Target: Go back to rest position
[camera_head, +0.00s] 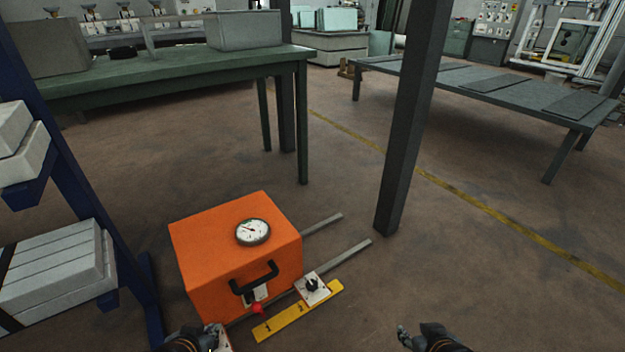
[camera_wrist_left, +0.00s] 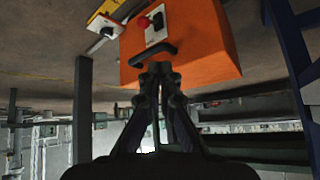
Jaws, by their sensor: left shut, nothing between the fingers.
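An orange box (camera_head: 235,260) with a round dial gauge (camera_head: 253,232) on top stands on the floor at lower left of the head view. Its front has a black handle (camera_head: 254,284) and a red knob (camera_head: 258,308). My left gripper (camera_head: 214,332) is at the bottom edge, in front of the box's lower left. In the left wrist view, upside down, its fingers (camera_wrist_left: 156,70) are shut and empty, overlapping the lower edge of the orange box (camera_wrist_left: 200,45) near the handle (camera_wrist_left: 153,53). Contact cannot be told. My right gripper (camera_head: 404,334) is at the bottom edge, away from the box; its jaws are unclear.
A yellow plate (camera_head: 298,311) and a small switch box (camera_head: 312,289) lie right of the orange box. A blue rack (camera_head: 88,213) with grey blocks stands left. A dark post (camera_head: 405,135) and green tables (camera_head: 180,68) stand beyond. Floor at right is clear.

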